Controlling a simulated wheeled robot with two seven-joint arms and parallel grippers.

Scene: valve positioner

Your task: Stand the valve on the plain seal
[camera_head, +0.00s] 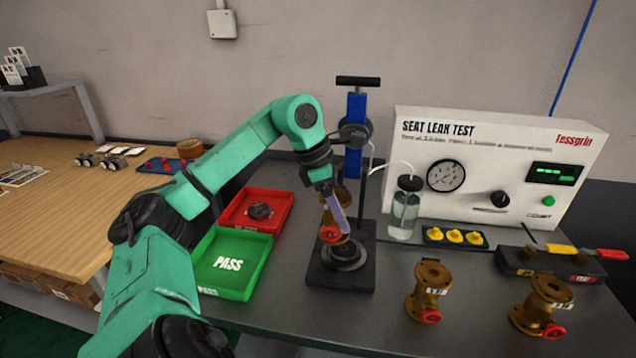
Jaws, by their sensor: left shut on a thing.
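My left gripper (336,195) reaches down over the black test stand (325,275) and is shut on a brass valve with a red handle (330,235). The gripper partly covers this valve, and it looks roughly upright. Below it is a dark round seat (345,258) on the stand's base, which looks like the plain seal. I cannot tell whether the valve touches it. My right gripper is not in view.
Two more brass valves, one nearer (430,290) and one farther right (543,305), stand on the grey bench. A green PASS tray (235,262) and a red tray (283,203) with a dark part lie left. The stand's blue column (356,110), water jar (405,215) and leak tester (490,165) stand behind.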

